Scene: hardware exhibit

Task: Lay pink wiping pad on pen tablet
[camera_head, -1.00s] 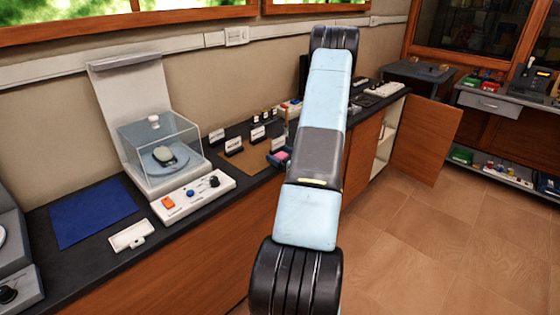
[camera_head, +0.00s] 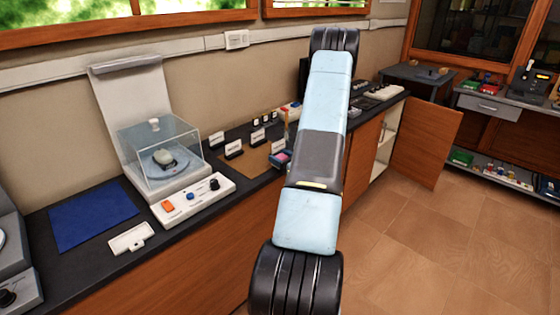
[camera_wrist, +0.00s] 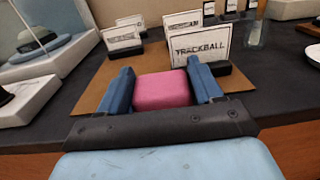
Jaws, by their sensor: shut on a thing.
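The pink wiping pad (camera_wrist: 162,91) is a small rounded block between the two blue fingers of my gripper (camera_wrist: 160,78) in the wrist view. The fingers are closed on its left and right sides. The pad also shows as a small pink patch (camera_head: 284,156) in the head view, beside my arm and above the counter. In the wrist view it is in front of a card reading TRACKBALL (camera_wrist: 196,48), over or near a brown board. I cannot make out a pen tablet for certain in either view; my arm hides part of the counter.
The brown board (camera_head: 247,165) carries several standing label cards. A balance with a clear cover (camera_head: 160,150), a blue mat (camera_head: 92,215) and a white plate (camera_head: 131,238) are farther left on the dark counter. Keyboard-like items (camera_head: 380,92) lie right of my arm. A cabinet door (camera_head: 426,140) stands open.

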